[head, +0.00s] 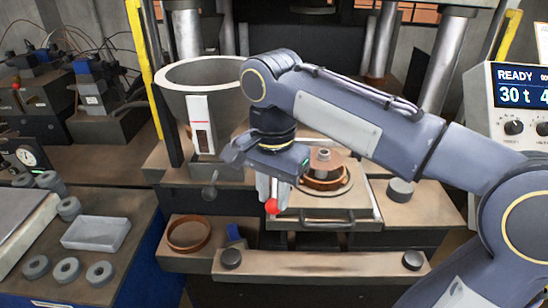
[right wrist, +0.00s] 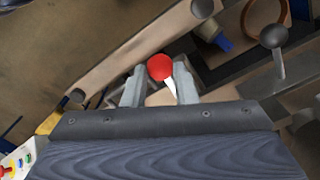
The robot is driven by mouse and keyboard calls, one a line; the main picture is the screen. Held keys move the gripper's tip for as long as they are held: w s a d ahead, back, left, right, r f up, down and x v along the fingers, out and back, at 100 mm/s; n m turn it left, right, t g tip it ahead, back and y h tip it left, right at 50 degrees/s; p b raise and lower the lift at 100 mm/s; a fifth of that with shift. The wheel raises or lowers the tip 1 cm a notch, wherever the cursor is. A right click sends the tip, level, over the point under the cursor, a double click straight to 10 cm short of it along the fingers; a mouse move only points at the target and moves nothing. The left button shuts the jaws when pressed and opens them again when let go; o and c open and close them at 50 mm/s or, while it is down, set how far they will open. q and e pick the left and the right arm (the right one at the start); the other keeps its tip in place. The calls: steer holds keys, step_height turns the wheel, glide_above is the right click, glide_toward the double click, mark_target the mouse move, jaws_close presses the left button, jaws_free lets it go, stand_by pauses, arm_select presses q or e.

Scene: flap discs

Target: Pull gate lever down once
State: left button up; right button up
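The gate lever's red knob (head: 271,206) hangs below my right gripper (head: 273,192) in the head view, near the front of the press. In the right wrist view the red knob (right wrist: 159,68) shows between the two pale fingertips of my right gripper (right wrist: 160,75), with a thin light stem (right wrist: 171,92) running back between the fingers. The fingers stand apart, and the stem lies nearer the right one. I cannot tell whether a finger touches the knob. My wrist hides the lever's upper part in the head view. My left gripper is not in view.
A large grey hopper (head: 190,75) stands behind and left of my right gripper. A round copper-coloured die (head: 325,178) sits to its right on the press plate. A front bar with two black knobs (head: 320,265) lies below.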

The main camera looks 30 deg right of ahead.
step_height(320, 180, up, 9)
steer(key=p, duration=0.8)
steer(key=shift+r+p, duration=0.2)
steer(key=shift+p, duration=0.15)
steer(key=shift+d, duration=0.1)
